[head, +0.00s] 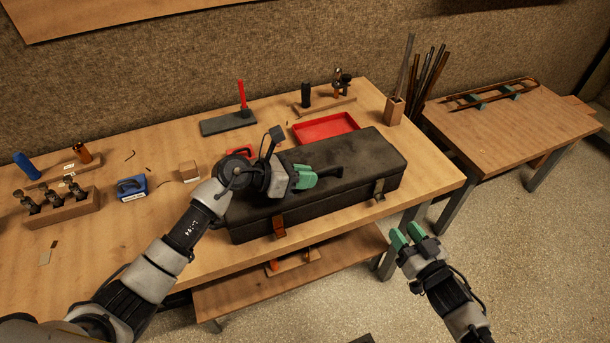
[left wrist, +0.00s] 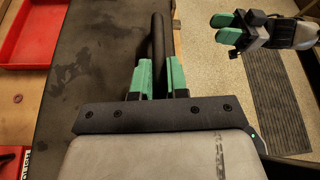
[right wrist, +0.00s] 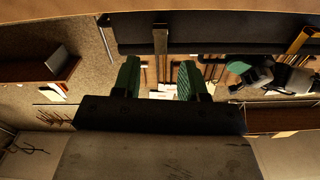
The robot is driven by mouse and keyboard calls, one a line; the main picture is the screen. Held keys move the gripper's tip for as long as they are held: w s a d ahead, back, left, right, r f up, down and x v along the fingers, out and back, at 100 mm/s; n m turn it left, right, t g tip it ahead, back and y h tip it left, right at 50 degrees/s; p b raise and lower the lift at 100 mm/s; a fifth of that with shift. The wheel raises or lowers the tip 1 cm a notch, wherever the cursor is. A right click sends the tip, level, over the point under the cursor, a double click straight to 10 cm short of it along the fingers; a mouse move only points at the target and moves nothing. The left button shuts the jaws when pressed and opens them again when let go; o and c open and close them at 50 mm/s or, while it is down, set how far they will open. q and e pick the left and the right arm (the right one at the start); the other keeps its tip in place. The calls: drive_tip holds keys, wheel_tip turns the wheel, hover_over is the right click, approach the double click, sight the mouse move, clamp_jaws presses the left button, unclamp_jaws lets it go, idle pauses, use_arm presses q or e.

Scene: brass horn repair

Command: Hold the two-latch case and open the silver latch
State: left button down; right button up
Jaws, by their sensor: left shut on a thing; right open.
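The black two-latch case (head: 350,160) lies shut on the workbench. My left gripper (head: 308,176) is shut on its black top handle (left wrist: 158,45), with one green finger on each side. The silver latch (head: 379,190) is on the front face, toward the right end; the brass-orange latch (head: 279,225) is toward the left end. In the right wrist view, which appears upside down, the silver latch (right wrist: 160,42) lies ahead between my fingers' directions, and the brass-orange latch (right wrist: 304,38) is at the right. My right gripper (head: 407,236) is open and empty, apart from the case, beyond the bench's front edge.
A red tray (head: 325,128) stands behind the case. A blue padlock-like item (head: 132,187) and a wooden block of parts (head: 60,206) are at the left. A lower shelf (head: 335,265) sits under the bench front. Floor is clear around my right gripper.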

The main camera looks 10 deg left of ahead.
drive_tip(key=c, duration=0.7)
drive_tip(key=w+d+h, duration=0.1)
drive_tip(key=w+d, duration=0.1)
drive_tip(key=w+d+m+h, duration=0.1)
drive_tip(key=w+d+h, duration=0.1)
drive_tip(key=w, duration=0.1)
drive_tip(key=w+d+m+h, duration=0.1)
drive_tip(key=w+d+h, duration=0.1)
drive_tip(key=shift+w+d+f, duration=0.2)
drive_tip(key=shift+w+f, duration=0.05)
drive_tip(key=shift+w, duration=0.15)
clamp_jaws()
drive_tip(key=w+d+g+h, duration=0.1)
drive_tip(key=w+d+g, duration=0.1)
drive_tip(key=w+d+m+g+h, duration=0.1)
drive_tip(key=w+d+g+h, duration=0.1)
drive_tip(key=w, duration=0.1)
drive_tip(key=shift+d+f+g, duration=0.15)
drive_tip(key=shift+d+g, duration=0.15)
drive_tip(key=shift+d, duration=0.1)
drive_tip(key=s+a+r+n+g+y, duration=0.1)
drive_tip(key=a+r+n+g+y, duration=0.3)
drive_tip(key=r+g, duration=0.5)
drive_tip(key=shift+s+r+n+g+y, duration=0.15)
drive_tip(key=shift+r+n+g+y, duration=0.25)
drive_tip(key=shift+r+n+y, duration=0.6)
drive_tip(key=shift+f, duration=0.2)
